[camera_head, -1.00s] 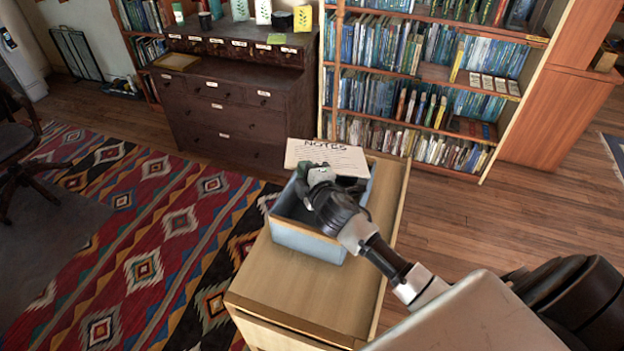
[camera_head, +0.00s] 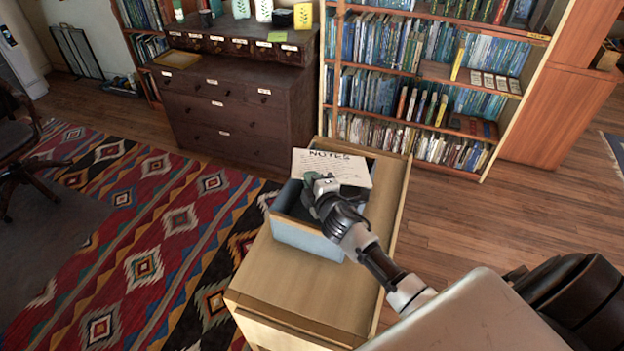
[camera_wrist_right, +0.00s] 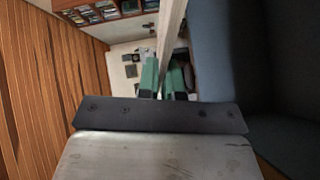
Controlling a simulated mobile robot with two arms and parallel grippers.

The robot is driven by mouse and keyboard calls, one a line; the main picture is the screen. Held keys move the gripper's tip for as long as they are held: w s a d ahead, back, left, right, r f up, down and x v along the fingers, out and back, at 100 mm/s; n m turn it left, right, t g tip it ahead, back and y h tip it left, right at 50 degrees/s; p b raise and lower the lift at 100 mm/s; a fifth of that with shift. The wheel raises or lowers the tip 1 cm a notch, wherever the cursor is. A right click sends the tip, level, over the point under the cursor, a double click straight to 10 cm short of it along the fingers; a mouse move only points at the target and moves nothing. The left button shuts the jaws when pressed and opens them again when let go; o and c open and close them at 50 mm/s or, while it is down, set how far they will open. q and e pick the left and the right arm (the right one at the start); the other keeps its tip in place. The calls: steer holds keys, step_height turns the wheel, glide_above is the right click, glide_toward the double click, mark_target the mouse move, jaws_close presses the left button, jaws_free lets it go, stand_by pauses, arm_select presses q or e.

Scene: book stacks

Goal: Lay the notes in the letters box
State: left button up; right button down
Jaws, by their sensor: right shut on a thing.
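The notes (camera_head: 335,167) are a cream sheet headed "NOTES" with lines of writing. My right gripper (camera_head: 318,184) is shut on their near edge and holds them tilted over the far part of the box. The letters box (camera_head: 300,238) is an open blue-grey box on the wooden cabinet; the sheet and my gripper hide part of its inside. In the right wrist view the green fingertips (camera_wrist_right: 163,78) close on the sheet (camera_wrist_right: 170,30), seen edge-on, with the blue-grey box wall (camera_wrist_right: 220,60) at the right. My left gripper is not in view.
The cabinet top (camera_head: 290,285) is bare in front of the box. A dark chest of drawers (camera_head: 230,110) stands behind left, and a bookcase (camera_head: 420,100) behind. A patterned rug (camera_head: 140,230) covers the floor at left.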

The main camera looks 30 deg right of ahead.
steer(key=shift+f, duration=0.35)
steer(key=c, duration=1.3)
jaws_free()
steer(key=shift+r, duration=0.15)
steer(key=shift+r, duration=0.3)
steer(key=shift+r+p, duration=0.45)
steer(key=shift+p, duration=0.2)
steer(key=shift+s+a+r+b, duration=0.2)
steer(key=shift+s+b, duration=0.15)
steer(key=shift+s, duration=1.65)
steer(key=shift+s+a+r+b, duration=0.15)
steer(key=shift+s+a+b, duration=0.15)
steer(key=shift+s, duration=1.65)
steer(key=shift+s+a+r+b, duration=0.2)
steer(key=shift+s+b, duration=0.2)
steer(key=shift+s, duration=1.6)
steer(key=shift+f, duration=0.1)
